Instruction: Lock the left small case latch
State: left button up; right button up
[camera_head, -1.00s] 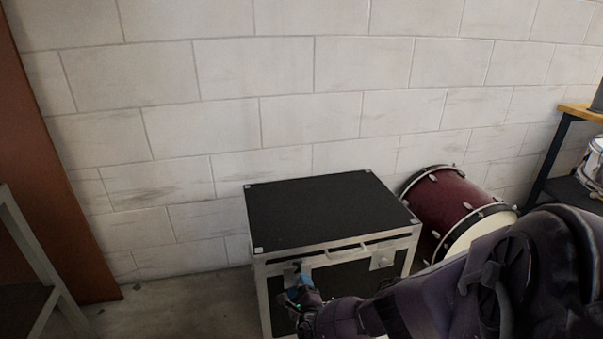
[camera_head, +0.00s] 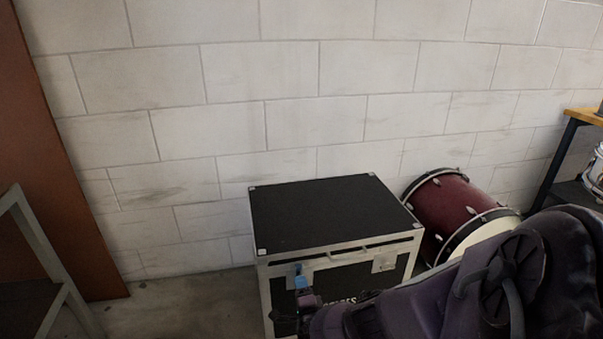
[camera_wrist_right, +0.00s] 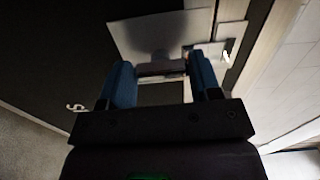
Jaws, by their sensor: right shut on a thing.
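The black case (camera_head: 330,210) with silver edges stands on the floor against the wall in the head view. Its left small latch (camera_wrist_right: 135,32) shows in the right wrist view as a silver plate with a smaller bright plate beside it. My right gripper (camera_head: 300,282) is at this latch on the case's front and partly covers it. In the right wrist view its two blue fingers (camera_wrist_right: 163,72) stand on either side of the latch's tab, with the jaws shut on it. Whether the latch is locked cannot be told. My left gripper is not in view.
The right small latch (camera_head: 384,262) is on the same front face. A dark red drum (camera_head: 445,205) lies just right of the case. A grey metal frame (camera_head: 40,235) stands at the left. A wooden-topped bench (camera_head: 583,116) is at the far right.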

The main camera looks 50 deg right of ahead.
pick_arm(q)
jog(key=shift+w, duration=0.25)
pick_arm(e)
jog(key=shift+f, duration=0.1)
jog(key=o, duration=0.9)
jog(key=shift+a, duration=0.1)
pick_arm(q)
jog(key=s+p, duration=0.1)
jog(key=p, duration=0.1)
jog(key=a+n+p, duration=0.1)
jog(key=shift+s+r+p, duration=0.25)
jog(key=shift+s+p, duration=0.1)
pick_arm(e)
jog(key=v, duration=1.1)
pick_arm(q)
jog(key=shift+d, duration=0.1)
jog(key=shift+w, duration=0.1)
